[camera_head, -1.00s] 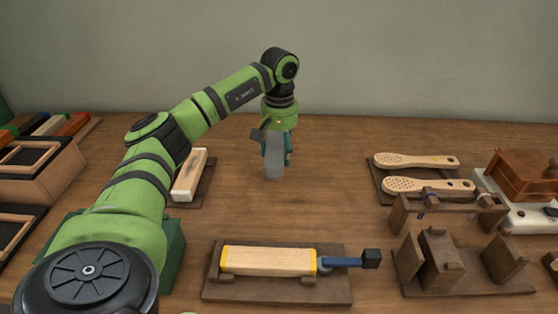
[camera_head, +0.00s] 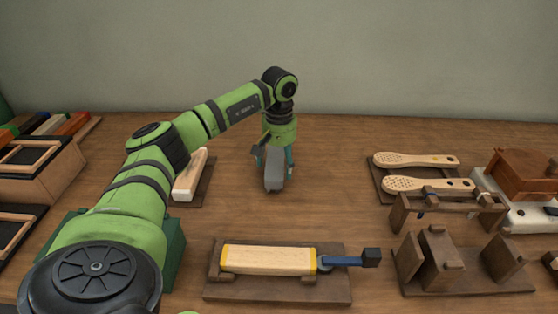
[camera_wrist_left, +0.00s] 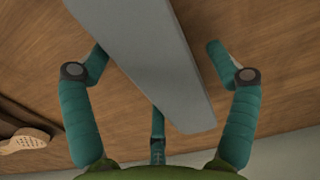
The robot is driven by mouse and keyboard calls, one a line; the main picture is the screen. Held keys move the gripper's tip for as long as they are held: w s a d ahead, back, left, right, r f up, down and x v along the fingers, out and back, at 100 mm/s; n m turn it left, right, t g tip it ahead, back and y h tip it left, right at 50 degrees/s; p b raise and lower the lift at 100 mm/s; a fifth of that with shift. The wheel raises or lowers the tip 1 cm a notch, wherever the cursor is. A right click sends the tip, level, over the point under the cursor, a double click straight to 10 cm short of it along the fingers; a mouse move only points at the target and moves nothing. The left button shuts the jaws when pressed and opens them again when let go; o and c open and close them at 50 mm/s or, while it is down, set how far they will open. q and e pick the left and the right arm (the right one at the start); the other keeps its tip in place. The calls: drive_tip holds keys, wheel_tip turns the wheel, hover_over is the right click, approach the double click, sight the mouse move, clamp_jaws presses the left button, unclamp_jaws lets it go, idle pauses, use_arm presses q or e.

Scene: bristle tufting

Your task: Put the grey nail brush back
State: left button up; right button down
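The grey nail brush (camera_head: 273,172) stands near the middle of the wooden table in the head view, below my left gripper (camera_head: 274,160). In the left wrist view, the brush (camera_wrist_left: 150,60) is a long grey slab running diagonally between the teal fingers of the left gripper (camera_wrist_left: 158,50). The right-hand finger is clear of the brush with a gap. The left finger's tip is partly hidden at the brush's edge, and a third finger shows behind it. The gripper looks open around the brush. The brush's bristles and underside are hidden. My right gripper is not in view.
A pale block (camera_head: 188,178) on a dark board is left of the brush. A wooden-handled tool (camera_head: 268,261) lies in a cradle in front. Two perforated paddles (camera_head: 415,160) and wooden fixtures (camera_head: 440,262) stand right. Bare table (camera_head: 330,180) lies right of the brush.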

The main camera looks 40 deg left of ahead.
sight(279, 157)
use_arm(q)
drive_tip(key=shift+r, duration=0.55)
wheel_tip(279, 157, up, 11)
drive_tip(key=shift+r, duration=0.15)
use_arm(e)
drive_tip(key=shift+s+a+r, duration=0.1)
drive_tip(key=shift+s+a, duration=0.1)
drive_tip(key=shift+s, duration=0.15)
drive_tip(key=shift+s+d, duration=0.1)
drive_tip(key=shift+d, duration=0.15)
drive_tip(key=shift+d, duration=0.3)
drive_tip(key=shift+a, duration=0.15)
